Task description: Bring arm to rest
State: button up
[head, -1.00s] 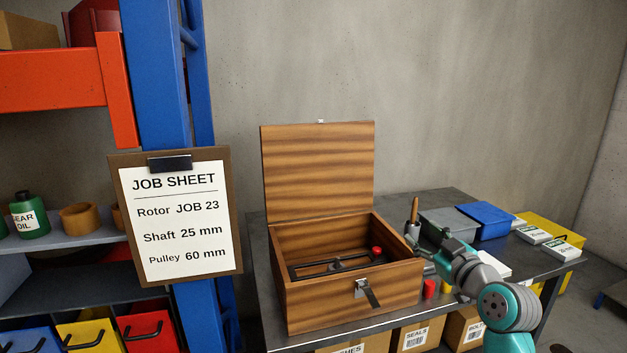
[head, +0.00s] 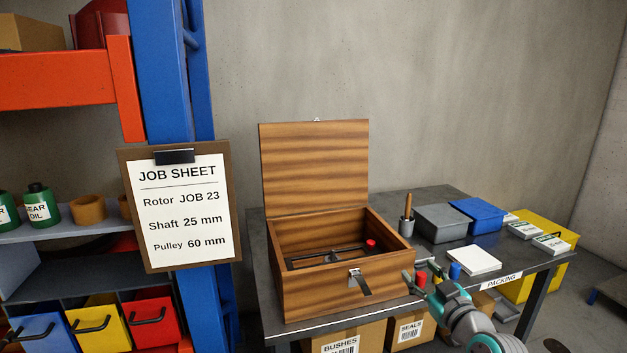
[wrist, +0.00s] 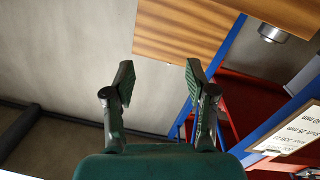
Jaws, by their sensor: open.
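My gripper (head: 428,286) is in front of the table's front edge, to the right of the open wooden box, in the head view. In the wrist view its two fingers (wrist: 158,85) stand apart with nothing between them. My teal and grey arm runs down to the lower right corner of the head view. The wooden box (head: 318,297) stands on the table with its lid up. Inside it are a dark bar-like piece and a red knob (head: 371,244).
The dark table (head: 395,207) also holds a grey bin (head: 441,222), a blue bin (head: 479,214), a white pad (head: 474,260) and small red and blue items near the gripper. A job sheet (head: 185,210) hangs on the blue rack at left. Cardboard boxes (head: 410,328) sit below the table.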

jog(key=s+a+f+m+g+h, duration=0.1)
jog(key=s+a+f+m+h, duration=0.15)
jog(key=s+f, duration=1)
jog(key=s+a+f+m+h, duration=0.1)
jog(key=s+f+m+h, duration=0.15)
jog(key=s+f, duration=0.95)
jog(key=s+a+r, duration=0.1)
jog(key=s+r, duration=0.1)
jog(key=s, duration=1.4)
jog(key=s+a+r+g+y, duration=0.1)
jog(key=s+r, duration=0.1)
jog(key=s, duration=1.4)
jog(key=shift+r+m, duration=0.25)
jog(key=shift+m, duration=0.15)
